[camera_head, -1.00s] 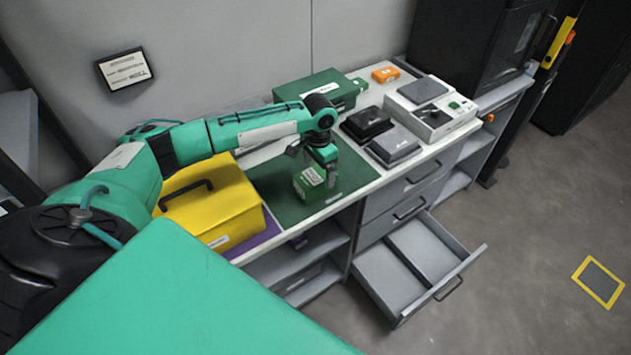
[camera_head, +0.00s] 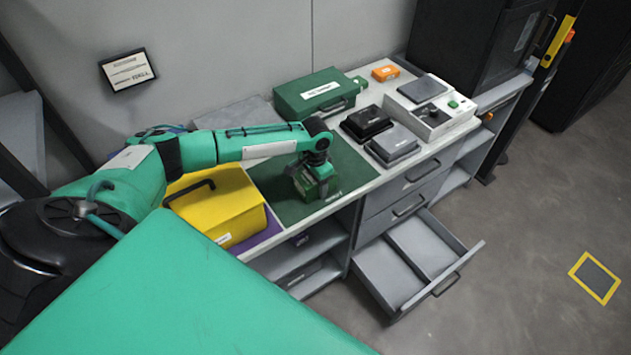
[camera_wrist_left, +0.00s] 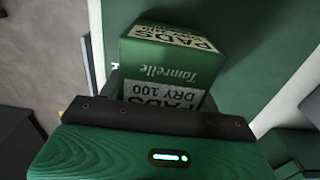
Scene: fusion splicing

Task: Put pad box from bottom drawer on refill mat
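The pad box (camera_head: 311,189) is a small green box with a pale label, over the front part of the dark green refill mat (camera_head: 277,200). My left gripper (camera_head: 317,180) points down at the box from above and covers much of it. In the left wrist view the box (camera_wrist_left: 165,65) shows close up between the finger sides, with its lower part hidden behind the gripper body. Whether the fingers press on it is hidden. The bottom drawer (camera_head: 426,247) is pulled out, and its two compartments look empty. My right gripper is out of view.
A yellow case (camera_head: 222,208) stands left of the mat and a green case (camera_head: 318,92) behind it. Black and grey boxes (camera_head: 391,144), a white device (camera_head: 432,115) and an orange box (camera_head: 385,73) are to the right. The open drawer juts over the floor.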

